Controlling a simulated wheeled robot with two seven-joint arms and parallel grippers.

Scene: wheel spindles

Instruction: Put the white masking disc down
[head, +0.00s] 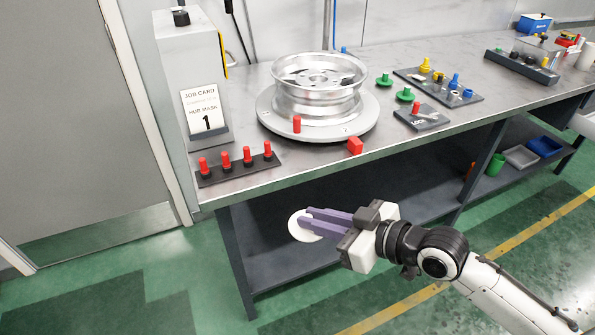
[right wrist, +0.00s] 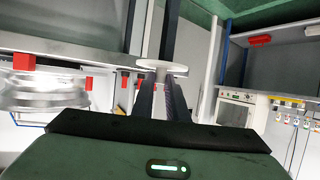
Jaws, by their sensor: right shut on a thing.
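The white masking disc (head: 300,226) is held at the fingertips of my right gripper (head: 318,222), in front of the bench and below its top edge in the head view. The gripper's purple fingers are shut on it and partly cover it. In the right wrist view the disc (right wrist: 163,66) shows as a thin pale shape at the ends of the fingers (right wrist: 160,88). The silver wheel (head: 320,85) lies on a round grey turntable (head: 352,127) on the bench, apart from the disc. My left gripper is not in view.
A job card (head: 204,110) reading "HUB MASK 1" stands at the left. A rack of red-topped pegs (head: 238,167) and a red block (head: 355,146) sit near the bench's front edge. Green knobs (head: 405,95) and a small plate marked LOCK (head: 422,118) are right of the wheel.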

